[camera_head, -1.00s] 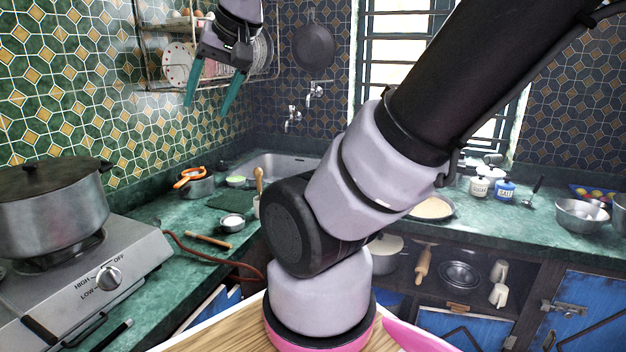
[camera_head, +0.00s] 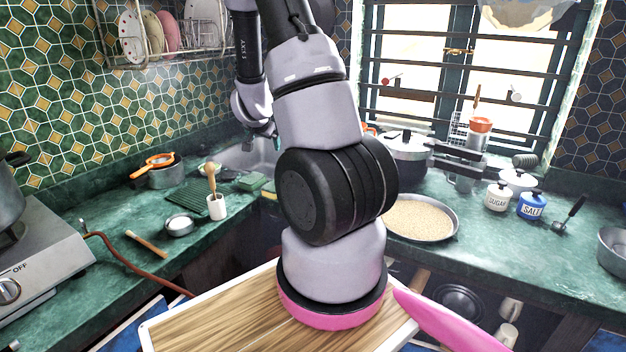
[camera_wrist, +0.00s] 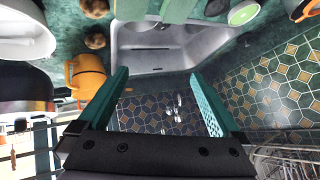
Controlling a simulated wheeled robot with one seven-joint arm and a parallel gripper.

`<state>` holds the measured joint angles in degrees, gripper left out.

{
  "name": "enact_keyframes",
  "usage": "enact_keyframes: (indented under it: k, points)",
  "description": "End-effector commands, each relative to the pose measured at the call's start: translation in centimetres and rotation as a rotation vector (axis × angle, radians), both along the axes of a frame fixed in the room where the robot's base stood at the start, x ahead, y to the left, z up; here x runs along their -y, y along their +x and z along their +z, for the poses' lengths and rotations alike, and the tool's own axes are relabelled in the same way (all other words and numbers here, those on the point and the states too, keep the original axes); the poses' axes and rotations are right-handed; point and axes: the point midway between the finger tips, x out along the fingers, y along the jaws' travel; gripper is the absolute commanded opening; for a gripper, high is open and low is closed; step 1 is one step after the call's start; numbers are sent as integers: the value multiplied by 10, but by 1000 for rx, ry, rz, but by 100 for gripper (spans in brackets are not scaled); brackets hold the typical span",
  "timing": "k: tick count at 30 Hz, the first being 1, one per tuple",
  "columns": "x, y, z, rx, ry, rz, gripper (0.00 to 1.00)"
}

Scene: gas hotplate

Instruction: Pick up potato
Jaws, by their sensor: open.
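Two round brown things (camera_wrist: 96,39) that look like potatoes lie on the green counter at the upper left of the wrist view, beside the sink. The upper one (camera_wrist: 95,8) is near the picture's edge. I cannot make out either one in the head view, where my arm covers part of the counter. My gripper (camera_wrist: 158,75) is open and empty, its teal fingers wide apart over the sink side, with the brown things left of and beyond the fingertips. In the head view my gripper is mostly hidden behind my arm.
The sink (camera_wrist: 180,52) lies in front of my fingers. An orange mug-like thing (camera_wrist: 86,76) is close by the left finger. A large pot (camera_head: 408,155), a grain pan (camera_head: 420,217), and sugar (camera_head: 497,197) and salt (camera_head: 532,206) jars stand along the window counter.

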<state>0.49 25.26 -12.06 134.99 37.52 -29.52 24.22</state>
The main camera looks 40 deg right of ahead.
Motion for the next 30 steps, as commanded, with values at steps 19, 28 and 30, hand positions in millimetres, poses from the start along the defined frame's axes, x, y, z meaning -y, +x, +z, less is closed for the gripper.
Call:
enact_keyframes:
  k: [19, 28, 30]
  points:
    - [117, -39, -148, -57, -430, -129, 100]
    - [148, -18, -168, -57, -429, -128, 100]
    - [151, -16, -170, -57, -430, -126, 100]
